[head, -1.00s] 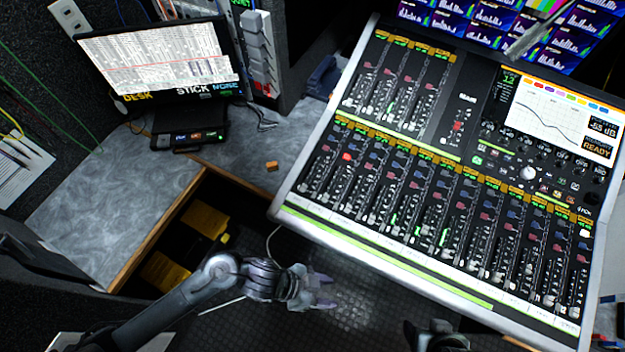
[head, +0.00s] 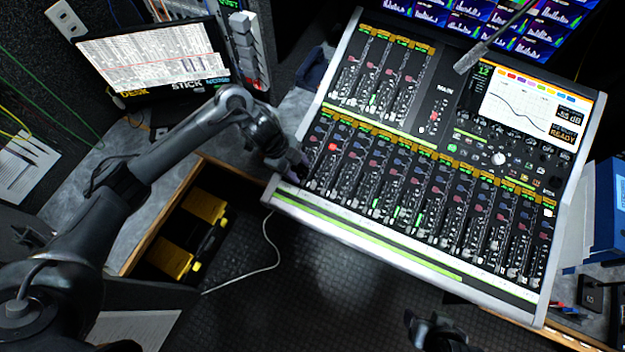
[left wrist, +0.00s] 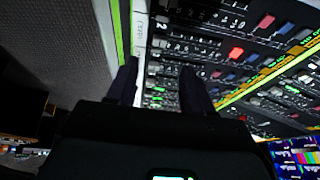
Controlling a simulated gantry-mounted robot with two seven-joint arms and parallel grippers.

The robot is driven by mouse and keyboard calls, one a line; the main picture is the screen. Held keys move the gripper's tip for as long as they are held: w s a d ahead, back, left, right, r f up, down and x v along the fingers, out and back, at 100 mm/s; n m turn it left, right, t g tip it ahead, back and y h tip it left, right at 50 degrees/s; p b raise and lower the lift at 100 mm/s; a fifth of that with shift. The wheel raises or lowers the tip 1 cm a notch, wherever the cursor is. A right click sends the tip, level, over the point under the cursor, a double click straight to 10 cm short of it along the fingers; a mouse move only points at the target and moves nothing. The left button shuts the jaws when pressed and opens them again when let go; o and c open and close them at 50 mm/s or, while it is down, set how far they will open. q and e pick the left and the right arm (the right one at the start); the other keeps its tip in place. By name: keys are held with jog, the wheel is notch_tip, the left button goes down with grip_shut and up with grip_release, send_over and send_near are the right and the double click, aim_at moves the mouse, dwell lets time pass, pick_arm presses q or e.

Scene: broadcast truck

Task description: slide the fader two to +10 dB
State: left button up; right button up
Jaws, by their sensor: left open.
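The mixing console (head: 490,288) has a lower bank of fader strips with small light caps. Fader two (head: 322,186) seems to be in the second strip from the left; its exact cap position is too small to read. My left gripper (head: 294,166) is at the console's left edge, beside the first strips. In the left wrist view its two dark fingers (left wrist: 158,88) are apart, over the strips, with a "2" mark just beyond them. No cap is clearly between them. My right gripper (head: 432,330) is low in the head view, away from the console; its jaws are unclear.
A thin metal arm (head: 490,45) overhangs the console's top right. An open drawer (head: 140,250) holds yellow cases.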

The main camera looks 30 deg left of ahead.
aim_at(313, 184)
pick_arm(q)
jog(key=b+x, duration=0.1)
jog(key=x, duration=0.8)
jog(key=shift+f, duration=0.15)
grip_shut()
